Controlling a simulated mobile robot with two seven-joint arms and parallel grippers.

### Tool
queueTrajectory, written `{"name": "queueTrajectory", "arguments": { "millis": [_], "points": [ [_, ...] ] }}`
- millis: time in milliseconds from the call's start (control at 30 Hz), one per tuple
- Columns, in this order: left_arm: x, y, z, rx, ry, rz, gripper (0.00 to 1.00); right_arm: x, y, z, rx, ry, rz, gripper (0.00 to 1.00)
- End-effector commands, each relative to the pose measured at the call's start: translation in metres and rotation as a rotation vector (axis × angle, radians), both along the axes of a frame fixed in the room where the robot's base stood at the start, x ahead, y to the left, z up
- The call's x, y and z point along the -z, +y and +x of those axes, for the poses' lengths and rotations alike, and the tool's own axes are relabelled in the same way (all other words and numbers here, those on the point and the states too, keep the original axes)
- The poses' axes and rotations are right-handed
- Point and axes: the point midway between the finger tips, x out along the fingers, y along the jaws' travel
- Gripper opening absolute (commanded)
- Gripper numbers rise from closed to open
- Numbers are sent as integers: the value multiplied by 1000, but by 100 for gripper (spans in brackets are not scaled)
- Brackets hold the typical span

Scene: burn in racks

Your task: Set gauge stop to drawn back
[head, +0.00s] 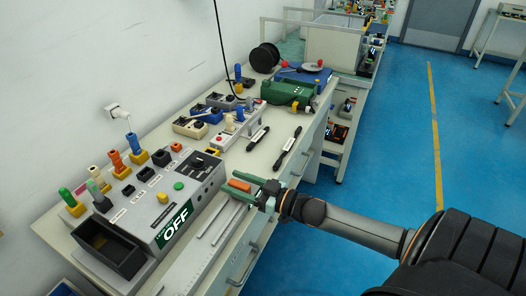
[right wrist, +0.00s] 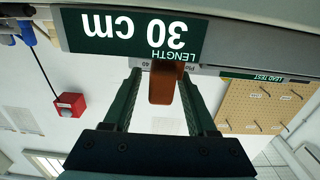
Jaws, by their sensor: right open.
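The gauge stop, an orange block (head: 240,185), sits at the far end of the gauge's pale rails (head: 213,222) along the bench's front edge. My right gripper (head: 237,187) is open, with its green fingers on either side of the orange block. In the right wrist view the block (right wrist: 162,88) stands between the two dark green fingers (right wrist: 160,95), with gaps showing beside it. I cannot tell whether either finger touches it. A green sign (right wrist: 130,35) reads "LENGTH 30 cm", upside down. My left gripper is out of view.
Left of the gauge stands a grey control box (head: 185,190) with a green "OFF" display and a row of coloured plugs behind it. Two black tools (head: 290,145) lie beyond the gripper. A pegboard (right wrist: 262,108) marked "LEAD TEST" shows in the wrist view. Blue floor is clear at right.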

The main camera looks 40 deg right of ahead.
Motion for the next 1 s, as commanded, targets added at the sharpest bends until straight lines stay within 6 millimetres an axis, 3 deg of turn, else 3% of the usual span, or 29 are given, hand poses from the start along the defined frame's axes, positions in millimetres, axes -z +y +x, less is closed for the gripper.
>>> {"name": "queueTrajectory", "arguments": {
  "millis": [500, 700, 1000],
  "points": [
    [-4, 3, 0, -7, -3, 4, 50, 0, -31, -76, 0, 3, 0, 57],
    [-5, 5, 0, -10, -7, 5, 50, 0, -37, -90, 0, 0, 1, 57],
    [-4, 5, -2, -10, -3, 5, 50, 0, -38, -93, 0, -2, 1, 57]
  ]
}}
